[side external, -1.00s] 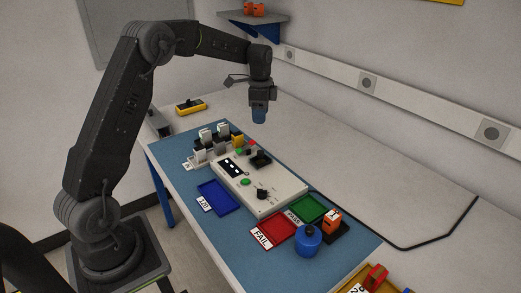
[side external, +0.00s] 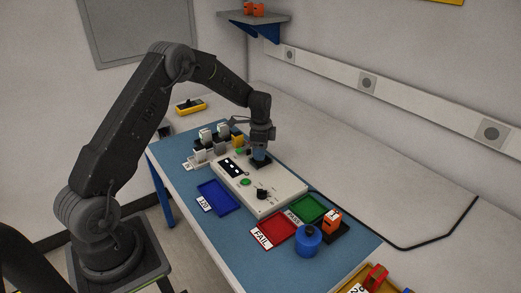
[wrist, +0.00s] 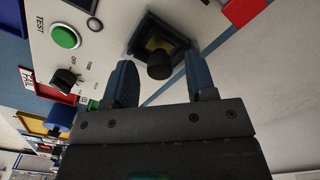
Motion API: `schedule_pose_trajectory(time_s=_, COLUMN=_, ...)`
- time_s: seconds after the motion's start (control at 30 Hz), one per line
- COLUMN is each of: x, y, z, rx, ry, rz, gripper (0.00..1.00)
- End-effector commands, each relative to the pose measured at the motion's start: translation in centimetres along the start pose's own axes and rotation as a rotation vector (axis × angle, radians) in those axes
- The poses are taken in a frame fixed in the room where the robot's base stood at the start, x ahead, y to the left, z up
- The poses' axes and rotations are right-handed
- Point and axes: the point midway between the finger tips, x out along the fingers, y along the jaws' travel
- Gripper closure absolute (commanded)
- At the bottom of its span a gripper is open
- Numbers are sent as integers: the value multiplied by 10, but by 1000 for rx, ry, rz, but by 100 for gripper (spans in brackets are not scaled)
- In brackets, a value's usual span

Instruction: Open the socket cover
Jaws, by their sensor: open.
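The socket cover (wrist: 159,64) shows in the wrist view as a dark square frame with a round black knob on it, set on the pale test box (side external: 276,195). My gripper (wrist: 160,80) is open, with its two blue fingers on either side of the knob and apart from it. In the side external view my gripper (side external: 260,157) is low over the socket at the far right of the box and hides most of it. I cannot tell there whether the fingers touch the cover.
The box has a green button (wrist: 65,36) and a black dial (wrist: 66,79). A blue tray (side external: 219,197), a red tray (side external: 275,231) and a green tray (side external: 308,208) lie around it. A blue container (side external: 308,240) stands near the front. Several upright parts stand behind the box.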

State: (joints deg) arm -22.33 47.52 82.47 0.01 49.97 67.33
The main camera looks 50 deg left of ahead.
Motion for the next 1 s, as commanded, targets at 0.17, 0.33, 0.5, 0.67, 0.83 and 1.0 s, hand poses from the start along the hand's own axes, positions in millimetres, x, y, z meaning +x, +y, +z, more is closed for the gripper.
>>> schedule_pose_trajectory(time_s=0.17, x=1, y=0, z=0, rx=0, ry=0, rz=0, gripper=49)
schedule_pose_trajectory(time_s=0.33, x=1, y=0, z=0, rx=0, ry=0, rz=1, gripper=57)
schedule_pose_trajectory(time_s=0.5, x=1, y=0, z=0, rx=0, ry=0, rz=1, gripper=74)
schedule_pose_trajectory(time_s=0.67, x=1, y=0, z=0, rx=0, ry=0, rz=1, gripper=89)
schedule_pose_trajectory(time_s=0.83, x=1, y=0, z=0, rx=0, ry=0, rz=1, gripper=100)
schedule_pose_trajectory(time_s=1.0, x=0, y=0, z=0, rx=0, ry=0, rz=1, gripper=100)
